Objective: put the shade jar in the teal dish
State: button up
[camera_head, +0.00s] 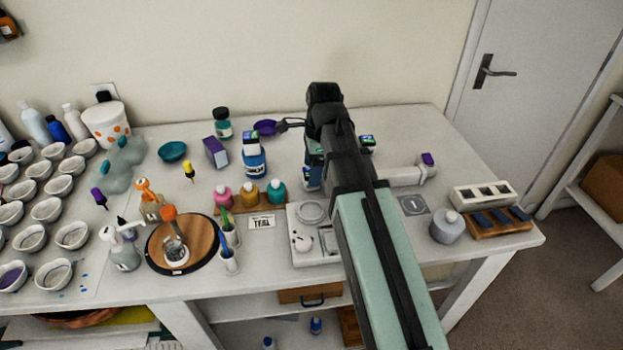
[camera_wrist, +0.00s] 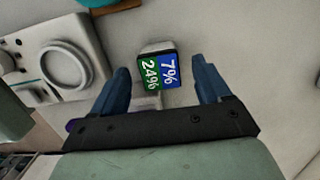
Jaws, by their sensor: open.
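The teal dish (camera_head: 172,151) is empty on the back left of the table. Several jars could fit the name shade jar: a dark-lidded jar with teal contents (camera_head: 222,122) stands at the back, and a pink jar (camera_head: 223,195), an amber jar (camera_head: 250,194) and a teal jar (camera_head: 276,192) stand on a wooden strip. My gripper (camera_wrist: 160,66) is open in the wrist view. A small block-like top with green and blue panels reading 24% and 7% (camera_wrist: 158,70) shows between its fingers, not gripped. The arm hides most of the gripper in the head view.
A card reading TEAL (camera_head: 262,222) lies before the jars. A blue-labelled bottle (camera_head: 254,162), a purple box (camera_head: 215,152) and a yellow-topped dropper (camera_head: 189,172) stand between the arm and the dish. A white scale (camera_head: 300,243) lies near the front. Many white cups fill the left.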

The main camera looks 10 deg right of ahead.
jog(key=shift+a+f, duration=0.15)
jog(key=shift+f, duration=1)
jog(key=shift+c, duration=0.3)
jog(key=shift+r, duration=0.1)
jog(key=c, duration=1.1)
